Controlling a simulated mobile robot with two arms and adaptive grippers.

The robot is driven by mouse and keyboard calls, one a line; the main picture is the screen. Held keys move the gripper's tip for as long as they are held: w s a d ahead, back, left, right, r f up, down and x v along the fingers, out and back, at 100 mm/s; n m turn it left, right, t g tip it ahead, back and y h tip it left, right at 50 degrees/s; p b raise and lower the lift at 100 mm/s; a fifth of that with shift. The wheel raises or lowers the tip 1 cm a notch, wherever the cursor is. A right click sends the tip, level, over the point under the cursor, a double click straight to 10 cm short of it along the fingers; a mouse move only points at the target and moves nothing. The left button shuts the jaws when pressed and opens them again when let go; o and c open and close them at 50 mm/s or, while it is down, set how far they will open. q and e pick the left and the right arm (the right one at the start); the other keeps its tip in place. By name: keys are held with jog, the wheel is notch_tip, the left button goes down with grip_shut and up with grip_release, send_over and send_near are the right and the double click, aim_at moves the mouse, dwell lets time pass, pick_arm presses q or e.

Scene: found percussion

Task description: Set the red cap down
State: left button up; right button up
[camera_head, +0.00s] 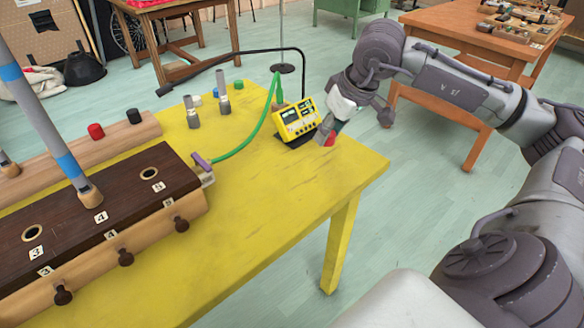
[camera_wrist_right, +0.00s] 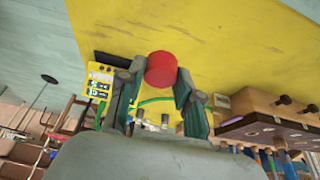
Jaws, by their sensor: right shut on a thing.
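My right gripper (camera_head: 327,130) is over the right end of the yellow table (camera_head: 290,185), just right of the yellow meter. It is shut on a red cap (camera_head: 331,140), of which only a small part shows below the fingers. In the right wrist view the red cap (camera_wrist_right: 161,70) sits between the two fingertips (camera_wrist_right: 160,80), with yellow tabletop behind it. I cannot tell whether the cap touches the table. Another red cap (camera_head: 96,131) sits on the pale wooden beam at left. My left gripper is not in view.
The yellow meter (camera_head: 297,120) stands close beside the gripper. A green cable (camera_head: 245,142) runs from near it to the dark wooden instrument (camera_head: 100,215) at left. Two grey metal pieces (camera_head: 224,98) stand at the back. The table's front right is clear.

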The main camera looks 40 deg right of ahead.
jog(key=p, duration=0.1)
send_over(274, 172)
jog(key=s, duration=0.1)
jog(key=f, duration=0.6)
jog(key=shift+s+f, duration=0.2)
jog(key=shift+f, duration=0.15)
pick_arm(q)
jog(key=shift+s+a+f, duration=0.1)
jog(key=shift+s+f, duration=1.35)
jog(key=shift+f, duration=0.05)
pick_arm(e)
jog(key=shift+f, duration=2)
jog(key=shift+f, duration=0.1)
jog(key=o, duration=1.1)
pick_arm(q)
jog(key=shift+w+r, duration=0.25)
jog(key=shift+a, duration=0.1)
